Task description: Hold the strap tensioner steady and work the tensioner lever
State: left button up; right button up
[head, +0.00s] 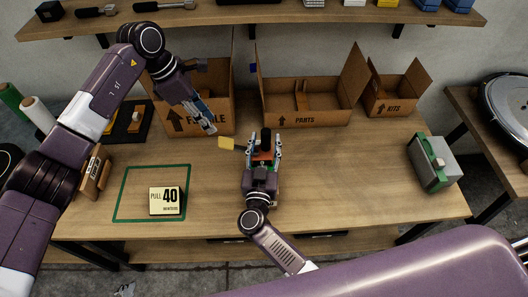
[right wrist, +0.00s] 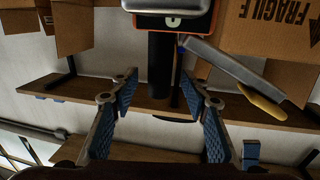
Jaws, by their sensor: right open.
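The strap tensioner shows as an orange-red body with a black grip (head: 266,137) in the middle of the workbench. In the right wrist view its orange body (right wrist: 201,23) is at the top, with the black grip hanging down. A grey lever with a yellow handle (head: 227,143) sticks out to the left; its yellow end (right wrist: 262,108) also shows in the right wrist view. My right gripper (head: 264,146) is open, its fingers on either side of the grip, with gaps showing in the wrist view (right wrist: 164,92). My left gripper (head: 208,129) points down above the lever, apart from it; its finger gap is unclear.
Cardboard boxes marked FRAGILE (head: 222,121), PARTS (head: 303,121) and KITS (head: 391,108) stand along the back. A PULL 40 sign (head: 166,201) sits inside a green outline at the front left. A grey-green case (head: 430,162) stands at right. The bench right of centre is clear.

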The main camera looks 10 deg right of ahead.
jog(key=shift+x, duration=1.15)
grip_shut()
